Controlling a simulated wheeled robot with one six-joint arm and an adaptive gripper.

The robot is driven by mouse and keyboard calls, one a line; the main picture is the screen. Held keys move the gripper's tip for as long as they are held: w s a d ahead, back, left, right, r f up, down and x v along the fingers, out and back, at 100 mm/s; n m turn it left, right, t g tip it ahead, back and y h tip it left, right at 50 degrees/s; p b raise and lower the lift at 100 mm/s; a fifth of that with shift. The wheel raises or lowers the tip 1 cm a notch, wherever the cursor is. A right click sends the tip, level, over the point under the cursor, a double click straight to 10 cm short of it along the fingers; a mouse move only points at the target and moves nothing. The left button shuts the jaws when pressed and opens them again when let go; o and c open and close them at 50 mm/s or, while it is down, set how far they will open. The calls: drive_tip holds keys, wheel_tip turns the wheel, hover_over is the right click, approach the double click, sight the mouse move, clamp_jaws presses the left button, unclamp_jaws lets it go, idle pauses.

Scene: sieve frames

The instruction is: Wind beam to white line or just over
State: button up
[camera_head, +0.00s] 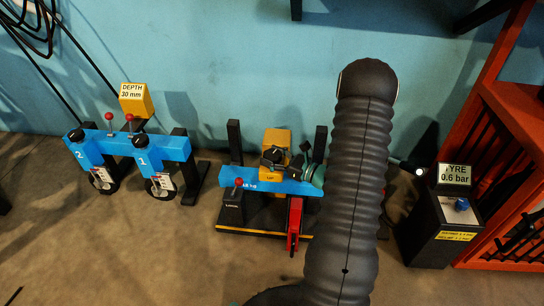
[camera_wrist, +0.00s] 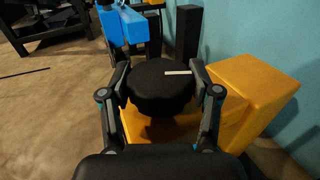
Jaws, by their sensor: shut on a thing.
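My gripper (camera_wrist: 160,88) is shut on a round black knob (camera_wrist: 158,98), with one finger on each side of it. The knob has a short white mark (camera_wrist: 177,72) on its top and sits on a yellow housing (camera_wrist: 235,118). In the head view my gripper (camera_head: 300,165) is at the right part of the blue beam (camera_head: 250,184), in front of the yellow housing (camera_head: 277,138). My arm hides the beam's right end. A red part (camera_head: 294,222) hangs below the beam. I cannot make out a white line on the beam or its stand.
A lever with a red ball (camera_head: 238,182) stands at the beam's left. Further left is a blue two-unit stand (camera_head: 120,147) with a yellow DEPTH 30 mm box (camera_head: 136,104). At right are a black tyre-pressure box (camera_head: 432,240) and an orange rack (camera_head: 515,105). Front-left floor is clear.

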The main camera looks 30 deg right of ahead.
sight(272, 154)
drive_tip(key=m+t+h, duration=0.1)
drive_tip(key=m+h, duration=0.1)
drive_tip(key=h, duration=0.1)
drive_tip(key=m+t+h+b, duration=0.1)
drive_tip(key=m+h, duration=0.1)
drive_tip(key=h, duration=0.1)
drive_tip(key=shift+a+f+t, duration=0.1)
drive_tip(key=shift+a+t, duration=0.05)
drive_tip(key=shift+t, duration=0.15)
drive_tip(key=shift+m+h+b, duration=0.45)
drive_tip(key=shift+m+h, duration=1.15)
drive_tip(key=shift+h, duration=0.8)
drive_tip(key=shift+h, duration=0.3)
drive_tip(key=o, duration=1.2)
drive_tip(key=shift+c, duration=0.2)
drive_tip(key=shift+r, duration=5.1)
